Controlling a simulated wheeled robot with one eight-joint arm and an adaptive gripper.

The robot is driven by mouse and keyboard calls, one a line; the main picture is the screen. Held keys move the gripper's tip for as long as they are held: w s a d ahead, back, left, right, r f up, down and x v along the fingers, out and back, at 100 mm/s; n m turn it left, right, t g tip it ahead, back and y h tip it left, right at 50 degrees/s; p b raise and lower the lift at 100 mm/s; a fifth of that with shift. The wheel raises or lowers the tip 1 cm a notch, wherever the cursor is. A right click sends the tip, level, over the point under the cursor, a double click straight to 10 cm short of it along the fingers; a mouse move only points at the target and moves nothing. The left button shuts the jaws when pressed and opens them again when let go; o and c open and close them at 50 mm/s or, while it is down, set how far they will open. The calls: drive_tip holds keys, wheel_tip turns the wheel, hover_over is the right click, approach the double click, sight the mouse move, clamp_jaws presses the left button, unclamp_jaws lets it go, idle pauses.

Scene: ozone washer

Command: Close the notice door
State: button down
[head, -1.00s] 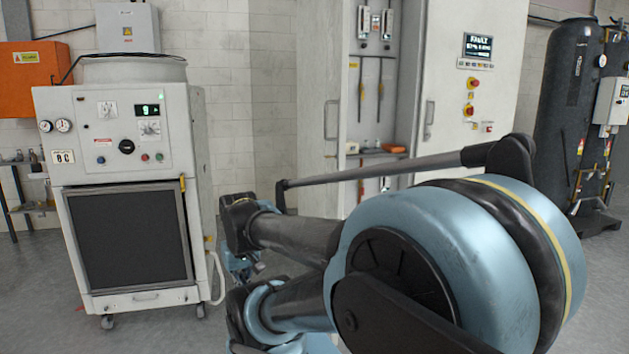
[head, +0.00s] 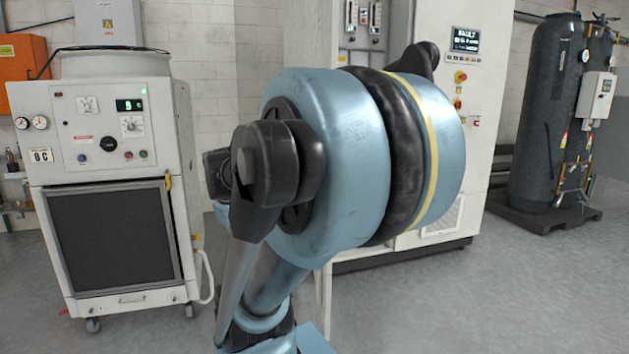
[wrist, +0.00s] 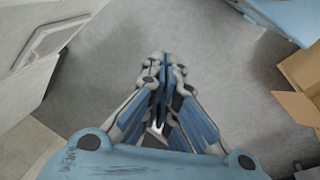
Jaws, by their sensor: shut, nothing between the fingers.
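The tall white cabinet (head: 482,90) stands behind my arm in the head view. A pale door panel (head: 312,40) shows at the left of its bay, mostly hidden by my arm; I cannot tell whether it is the notice door, and no notice is readable. My gripper (wrist: 160,62) is shut and empty in the wrist view, over bare floor and apart from everything. In the head view my gripper is not clearly visible. A white panel with a framed grille (wrist: 62,35) lies left of the gripper in the wrist view.
A white washer unit (head: 110,210) on casters stands at the left, with an orange box (head: 30,62) on the wall behind. A dark tank (head: 545,110) stands at the right. An open cardboard box (wrist: 298,85) is at the right of the wrist view. Floor is clear at front right.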

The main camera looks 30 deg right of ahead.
drive_tip(key=w+d+r+n+g+h, duration=0.3)
drive_tip(key=w+d+r+n, duration=0.2)
drive_tip(key=w+d+r, duration=0.5)
drive_tip(key=w+d+r+n+g+h, duration=0.2)
drive_tip(key=w+d+r+n+h, duration=0.3)
drive_tip(key=w+d, duration=0.9)
drive_tip(key=s+d+f+y, duration=0.2)
drive_tip(key=s+d+f, duration=0.3)
drive_tip(key=d, duration=0.5)
drive_tip(key=shift+s+d+f+m, duration=0.3)
drive_tip(key=shift+s, duration=0.35)
